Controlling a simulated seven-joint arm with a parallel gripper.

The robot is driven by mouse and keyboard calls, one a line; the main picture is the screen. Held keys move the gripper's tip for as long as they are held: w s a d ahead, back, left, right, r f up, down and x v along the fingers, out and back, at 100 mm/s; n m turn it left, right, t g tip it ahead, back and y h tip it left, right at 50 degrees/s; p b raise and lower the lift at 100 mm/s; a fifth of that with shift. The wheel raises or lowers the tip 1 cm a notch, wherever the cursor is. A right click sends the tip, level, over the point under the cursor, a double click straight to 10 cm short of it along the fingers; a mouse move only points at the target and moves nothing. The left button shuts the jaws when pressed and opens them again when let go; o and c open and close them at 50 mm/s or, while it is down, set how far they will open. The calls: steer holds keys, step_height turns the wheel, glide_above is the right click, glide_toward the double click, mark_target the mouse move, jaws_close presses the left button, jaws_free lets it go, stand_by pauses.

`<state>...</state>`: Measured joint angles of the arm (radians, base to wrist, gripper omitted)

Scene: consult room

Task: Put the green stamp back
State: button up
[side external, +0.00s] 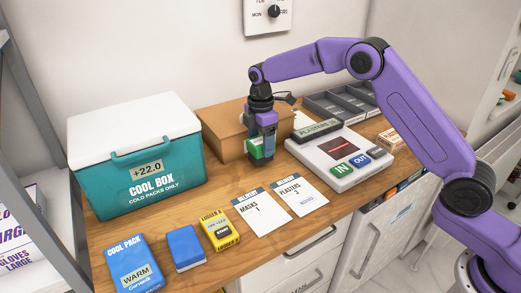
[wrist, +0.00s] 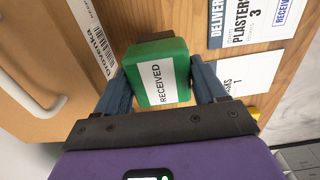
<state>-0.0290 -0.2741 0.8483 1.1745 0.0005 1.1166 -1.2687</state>
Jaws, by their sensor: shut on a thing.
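My gripper (side external: 262,140) points down over the table, in front of the brown cardboard box. Its two fingers (wrist: 160,88) are shut on the sides of the green stamp (wrist: 165,62). The stamp is a green block with a white label reading RECEIVED. In the side view the green stamp (side external: 257,153) shows low between the fingers, partly hidden by them. I cannot tell for sure whether its underside touches the table. Two delivery sheets lie in front: Masks 1 (side external: 259,212) and Plasters 3 (side external: 301,196). The Plasters sheet bears a RECEIVED mark in the wrist view.
The cardboard box (side external: 220,132) stands close behind my gripper. The teal cool box (side external: 150,183) is left; a cold pack, a blue block and a yellow logger lie in front.

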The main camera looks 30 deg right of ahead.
mark_target(261, 140)
steer(key=shift+f, duration=1.55)
steer(key=shift+f, duration=0.1)
steer(key=o, duration=0.8)
steer(key=shift+o, duration=0.2)
step_height(261, 140, up, 12)
steer(key=shift+r, duration=0.15)
